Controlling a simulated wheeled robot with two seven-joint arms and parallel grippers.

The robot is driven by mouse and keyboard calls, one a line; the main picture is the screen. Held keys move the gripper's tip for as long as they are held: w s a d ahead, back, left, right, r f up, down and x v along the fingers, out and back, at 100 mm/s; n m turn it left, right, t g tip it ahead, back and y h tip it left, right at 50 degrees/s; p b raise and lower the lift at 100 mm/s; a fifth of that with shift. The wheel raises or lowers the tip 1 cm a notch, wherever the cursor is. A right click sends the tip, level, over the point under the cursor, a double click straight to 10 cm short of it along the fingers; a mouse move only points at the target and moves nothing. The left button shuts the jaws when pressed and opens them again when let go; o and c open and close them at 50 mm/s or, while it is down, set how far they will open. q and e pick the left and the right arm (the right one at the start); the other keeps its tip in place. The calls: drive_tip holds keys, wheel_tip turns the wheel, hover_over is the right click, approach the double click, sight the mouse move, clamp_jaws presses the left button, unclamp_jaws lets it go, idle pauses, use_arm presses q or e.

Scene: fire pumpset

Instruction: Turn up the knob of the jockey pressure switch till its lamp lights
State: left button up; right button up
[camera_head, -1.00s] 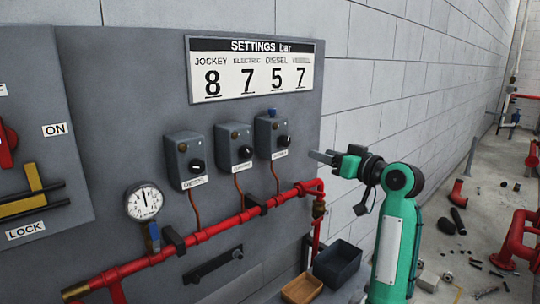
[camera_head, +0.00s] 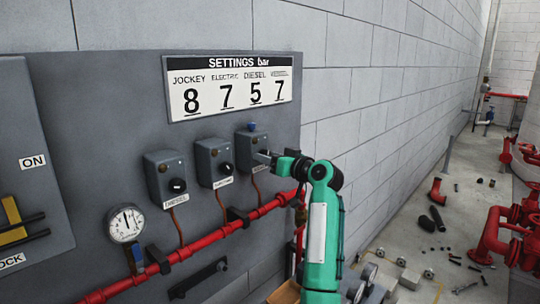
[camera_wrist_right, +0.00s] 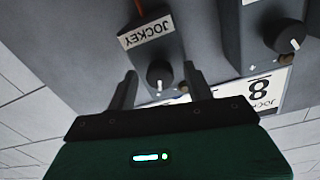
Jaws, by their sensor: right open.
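The jockey pressure switch (camera_head: 247,146) is the rightmost of three grey boxes on the panel. In the right wrist view its JOCKEY label (camera_wrist_right: 146,31) is upside down. Its black knob (camera_wrist_right: 159,73) with a white pointer line sits between the fingers of my right gripper (camera_wrist_right: 160,84), which are open on either side and appear not to press on it. A small dull amber lamp (camera_wrist_right: 184,88) shows beside the knob, with no clear glow. In the head view my right gripper (camera_head: 266,158) is at the box's front and hides its knob. My left gripper is out of view.
The DIESEL switch (camera_head: 164,178) and the middle switch (camera_head: 213,162) stand to the left. A settings sign (camera_head: 229,88) above reads jockey 8. A red pipe (camera_head: 200,240) and a gauge (camera_head: 125,224) are below. Clear wall lies to the right.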

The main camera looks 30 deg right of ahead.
drive_tip(key=c, duration=1)
drive_tip(key=shift+o, duration=0.2)
drive_tip(key=shift+m, duration=0.5)
drive_tip(key=o, duration=1)
drive_tip(key=shift+c, duration=0.2)
drive_tip(key=b+v, duration=0.4)
drive_tip(key=v, duration=0.9)
drive_tip(key=shift+s+d, duration=0.15)
drive_tip(key=shift+s, duration=0.2)
